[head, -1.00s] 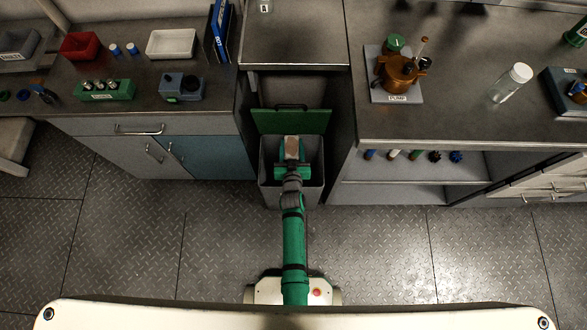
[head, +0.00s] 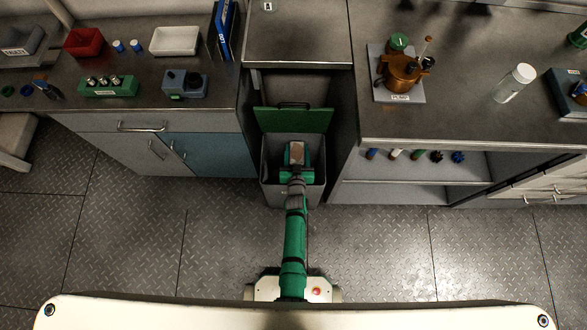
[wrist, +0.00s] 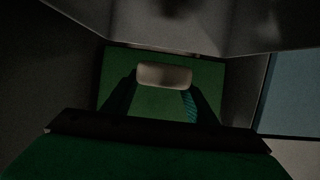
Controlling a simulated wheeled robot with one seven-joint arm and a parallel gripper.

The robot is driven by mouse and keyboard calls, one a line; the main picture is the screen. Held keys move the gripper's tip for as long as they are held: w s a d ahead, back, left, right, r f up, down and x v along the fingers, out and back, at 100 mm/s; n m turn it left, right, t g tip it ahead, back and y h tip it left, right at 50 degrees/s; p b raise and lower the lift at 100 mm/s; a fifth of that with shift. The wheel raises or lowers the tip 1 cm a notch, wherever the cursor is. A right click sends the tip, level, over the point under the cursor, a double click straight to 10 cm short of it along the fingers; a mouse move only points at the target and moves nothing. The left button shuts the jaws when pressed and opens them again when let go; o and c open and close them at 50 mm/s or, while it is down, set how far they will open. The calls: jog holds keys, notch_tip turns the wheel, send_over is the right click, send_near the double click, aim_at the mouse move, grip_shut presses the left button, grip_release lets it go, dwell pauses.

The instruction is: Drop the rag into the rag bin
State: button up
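The rag bin (head: 279,187) is a grey open-topped bin in the gap between two counters, with its green lid (head: 293,121) raised at the back. My gripper (head: 296,153) is over the bin's opening in the head view. In the wrist view, a pale beige piece, which looks like the rag (wrist: 165,76), spans the space between my two fingertips (wrist: 163,85) and appears to touch both. The green lid (wrist: 150,112) is behind it there. The wrist view is dark, and the bin's inside is mostly hidden by my arm in the head view.
A cabinet with a blue door (head: 212,155) stands close on the left, and an open shelf (head: 405,192) on the right. The counters carry a white tray (head: 175,41), a copper pump (head: 400,72) and a glass jar (head: 514,82). The floor in front is clear.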

jog(key=shift+o, duration=1.3)
jog(key=shift+d, duration=0.1)
jog(key=shift+s+d, duration=0.1)
jog(key=shift+s, duration=0.1)
jog(key=v, duration=1)
jog(key=shift+s+a, duration=0.15)
jog(key=shift+a, duration=0.15)
jog(key=shift+s+r, duration=0.15)
